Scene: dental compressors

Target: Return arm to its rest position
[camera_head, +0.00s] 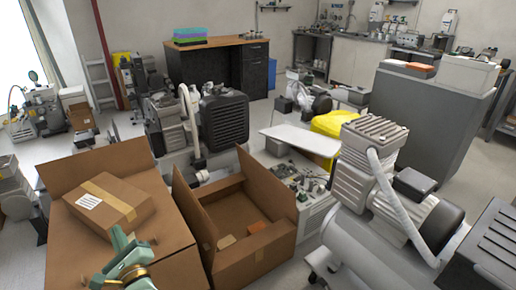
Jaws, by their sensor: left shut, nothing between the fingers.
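My left gripper (122,262), in teal and gold, shows at the bottom left of the head view. It is shut and empty. It appears in front of a large brown cardboard box (75,245), and I cannot tell the gap between them. A smaller taped carton (108,203) with a white label lies on that box, beyond the gripper. My right gripper is not in view.
An open cardboard box (262,203) with small items inside stands right of the gripper. A large compressor (385,190) fills the right foreground. Another compressor (222,120) stands behind the boxes. A grey cabinet (430,110) and a wooden-topped desk (225,65) stand farther back.

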